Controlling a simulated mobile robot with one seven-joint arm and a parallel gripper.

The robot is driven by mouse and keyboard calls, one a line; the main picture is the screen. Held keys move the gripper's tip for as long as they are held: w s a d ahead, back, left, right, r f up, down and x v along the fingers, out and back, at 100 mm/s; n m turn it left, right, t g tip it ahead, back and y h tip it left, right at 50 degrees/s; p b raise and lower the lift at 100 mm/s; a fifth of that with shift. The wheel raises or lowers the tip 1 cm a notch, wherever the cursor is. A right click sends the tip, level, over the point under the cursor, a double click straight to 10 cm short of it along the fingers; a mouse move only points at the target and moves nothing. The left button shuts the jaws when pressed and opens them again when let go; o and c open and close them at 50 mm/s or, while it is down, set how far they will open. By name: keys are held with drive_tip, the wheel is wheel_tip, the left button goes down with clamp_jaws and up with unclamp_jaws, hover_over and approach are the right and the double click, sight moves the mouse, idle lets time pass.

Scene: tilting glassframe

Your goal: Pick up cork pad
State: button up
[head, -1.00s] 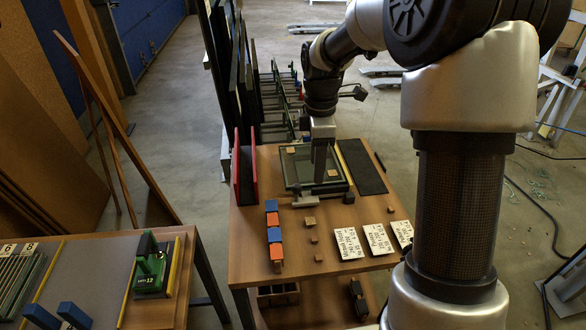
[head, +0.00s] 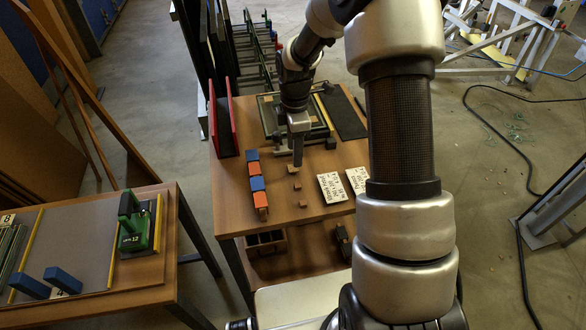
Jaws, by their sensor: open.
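Small brown cork pads lie in a short row on the wooden table in the head view. The far pad (head: 292,170) is partly hidden by my gripper, the middle pad (head: 297,187) and near pad (head: 303,204) are in plain sight. My gripper (head: 298,164) points down at the far end of this row, beside or just above the far pad. It is open, with nothing seen between its fingers. The exact gap between its fingertips and the far pad cannot be told.
A row of blue and orange blocks (head: 257,184) stands left of the pads. White label cards (head: 331,188) lie to the right. Behind are the glass frame (head: 268,112), a black mat (head: 345,117) and a red-sided rack (head: 222,128). A second table (head: 150,270) stands at left.

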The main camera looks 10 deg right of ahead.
sight(293, 168)
drive_tip(key=shift+s+a+f, duration=0.1)
drive_tip(key=shift+a+f, duration=0.05)
drive_tip(key=shift+f, duration=1)
drive_tip(key=shift+s+a+f, duration=0.1)
drive_tip(key=shift+a+f, duration=0.05)
drive_tip(key=shift+f, duration=1)
drive_tip(key=shift+f+b, duration=0.25)
drive_tip(key=shift+b, duration=0.1)
clamp_jaws()
